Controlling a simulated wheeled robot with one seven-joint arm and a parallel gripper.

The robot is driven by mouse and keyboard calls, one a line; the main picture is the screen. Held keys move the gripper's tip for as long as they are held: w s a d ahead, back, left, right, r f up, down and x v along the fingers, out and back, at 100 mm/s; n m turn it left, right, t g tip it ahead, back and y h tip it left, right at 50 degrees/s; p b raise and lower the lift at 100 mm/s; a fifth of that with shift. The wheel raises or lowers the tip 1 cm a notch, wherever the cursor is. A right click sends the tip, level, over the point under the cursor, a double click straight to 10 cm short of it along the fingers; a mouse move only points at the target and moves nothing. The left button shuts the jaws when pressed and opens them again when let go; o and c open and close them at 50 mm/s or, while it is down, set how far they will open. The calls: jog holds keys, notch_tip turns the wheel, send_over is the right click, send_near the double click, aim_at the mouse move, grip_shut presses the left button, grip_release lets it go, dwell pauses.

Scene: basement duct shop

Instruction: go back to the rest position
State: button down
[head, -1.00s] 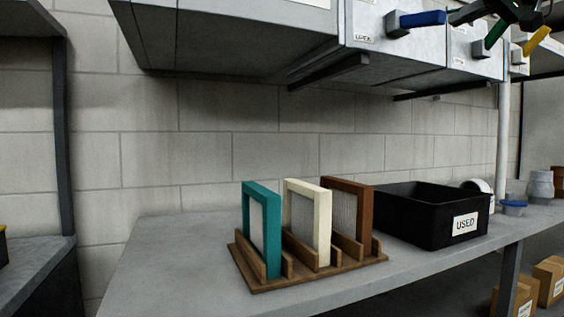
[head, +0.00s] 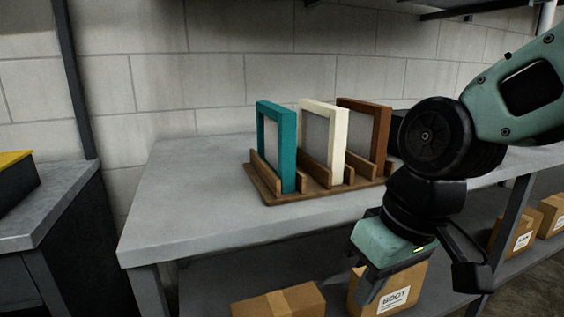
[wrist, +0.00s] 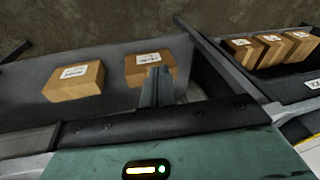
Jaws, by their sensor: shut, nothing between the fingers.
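My gripper (head: 368,292) hangs in front of the workbench edge in the head view, pointing down, shut and empty. In the wrist view its closed fingers (wrist: 157,84) point toward the lower shelf, with nothing between them. My arm comes in from the right and covers part of the bench.
The grey workbench (head: 190,210) carries a wooden rack (head: 268,187) with a teal frame (head: 287,155), a cream frame (head: 335,150) and a brown frame (head: 383,140) upright. Cardboard boxes (head: 280,303) sit on the shelf below. A dark cabinet (head: 75,225) stands left.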

jog(key=s+d+f+n+g+h, duration=0.1)
jog(key=s+d+f+n+h, duration=0.15)
jog(key=s+f, duration=0.55)
notch_tip(320, 180, up, 22)
jog(key=p, duration=1.9)
jog(key=shift+s+d+f+m, duration=0.25)
jog(key=shift+s+d+m, duration=0.05)
jog(key=shift+s+m, duration=0.1)
jog(key=shift+y, duration=0.25)
